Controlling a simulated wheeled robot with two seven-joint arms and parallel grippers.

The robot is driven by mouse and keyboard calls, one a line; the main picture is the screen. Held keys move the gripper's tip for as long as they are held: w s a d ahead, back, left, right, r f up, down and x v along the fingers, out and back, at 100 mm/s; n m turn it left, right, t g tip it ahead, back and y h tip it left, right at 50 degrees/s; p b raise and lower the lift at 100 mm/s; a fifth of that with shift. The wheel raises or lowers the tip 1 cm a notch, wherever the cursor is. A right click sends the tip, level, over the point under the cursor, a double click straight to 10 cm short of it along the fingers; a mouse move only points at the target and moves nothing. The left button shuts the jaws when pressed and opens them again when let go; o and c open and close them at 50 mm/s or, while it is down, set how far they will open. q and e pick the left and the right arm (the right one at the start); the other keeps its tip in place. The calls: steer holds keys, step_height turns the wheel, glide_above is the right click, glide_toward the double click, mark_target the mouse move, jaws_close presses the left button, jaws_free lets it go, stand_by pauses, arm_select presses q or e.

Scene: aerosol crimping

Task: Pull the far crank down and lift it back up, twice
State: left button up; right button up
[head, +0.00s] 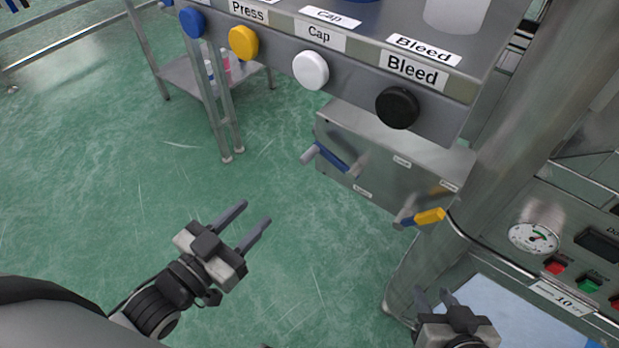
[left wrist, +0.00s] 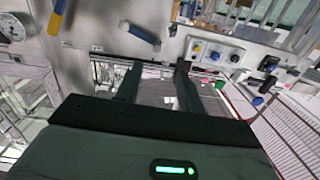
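Two cranks stick out of the grey metal box under the shelf. The blue crank (head: 330,157), with a grey grip at its left end, is higher and further left in the head view. The yellow-handled crank (head: 430,215) is at the box's right end. Both also show at the top of the left wrist view, blue (left wrist: 141,34) and yellow (left wrist: 58,10). My left gripper (head: 256,211) is open and empty, below and left of the blue crank and apart from it. My right gripper (head: 433,293) is open and empty, below the yellow-handled crank.
Above the box, a shelf front carries blue, yellow, white and black (head: 397,108) knobs with labels. A metal post (head: 520,120) and a panel with a gauge (head: 534,237) stand at the right. The green floor (head: 110,190) around my left gripper is clear.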

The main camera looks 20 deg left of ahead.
mark_target(302, 163)
arm_select(q)
steer(key=shift+t+h, duration=0.3)
steer(key=x, duration=1.6)
steer(key=shift+r, duration=0.3)
jaws_close()
